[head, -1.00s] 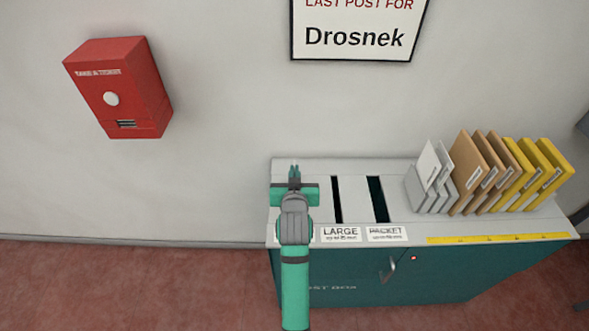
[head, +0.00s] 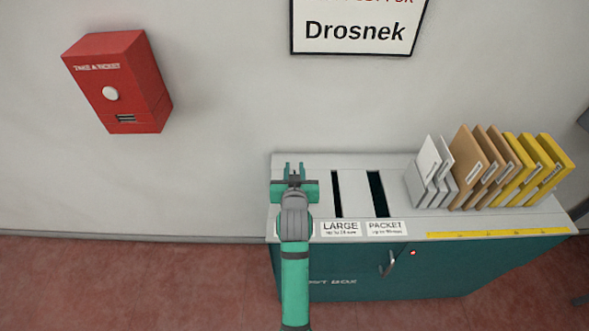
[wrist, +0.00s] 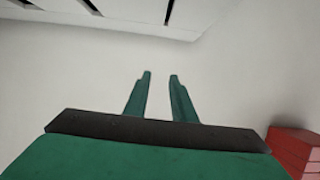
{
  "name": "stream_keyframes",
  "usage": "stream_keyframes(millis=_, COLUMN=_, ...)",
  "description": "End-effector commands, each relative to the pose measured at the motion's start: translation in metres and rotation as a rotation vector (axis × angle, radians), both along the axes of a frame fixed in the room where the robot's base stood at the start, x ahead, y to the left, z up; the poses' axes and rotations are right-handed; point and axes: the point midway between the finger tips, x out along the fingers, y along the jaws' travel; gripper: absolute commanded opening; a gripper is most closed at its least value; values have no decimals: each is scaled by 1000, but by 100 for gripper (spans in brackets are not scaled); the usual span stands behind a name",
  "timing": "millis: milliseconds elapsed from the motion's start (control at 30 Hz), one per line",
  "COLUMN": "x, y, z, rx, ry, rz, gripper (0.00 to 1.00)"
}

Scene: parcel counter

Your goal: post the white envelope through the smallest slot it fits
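White envelopes (head: 429,160) stand at the left end of a row of mail on the right part of the post box top. My gripper (head: 294,168) is open and empty over the left end of the post box (head: 459,222). Its two fingers are apart in the wrist view (wrist: 160,78), with only pale wall between them. The LARGE slot (head: 337,193) and the wider PACKET slot (head: 376,193) show to the right of my gripper. My arm covers the top's left part and any slot or label there.
Brown envelopes (head: 468,160) and yellow envelopes (head: 540,160) stand right of the white ones. A yellow strip (head: 497,233) runs along the front edge. A red ticket box (head: 119,83) hangs on the wall at left. A handle (head: 388,263) sticks out of the post box front.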

Motion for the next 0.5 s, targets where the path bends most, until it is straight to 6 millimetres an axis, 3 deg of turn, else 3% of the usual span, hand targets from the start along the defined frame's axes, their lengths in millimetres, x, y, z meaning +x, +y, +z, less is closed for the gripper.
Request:
stream_keyframes(millis=167, x=-8, y=0, z=3, rx=0, ry=-1, rz=0, gripper=23)
stream_keyframes(millis=500, x=-65, y=0, z=23, rx=1, ry=0, rz=0, gripper=23)
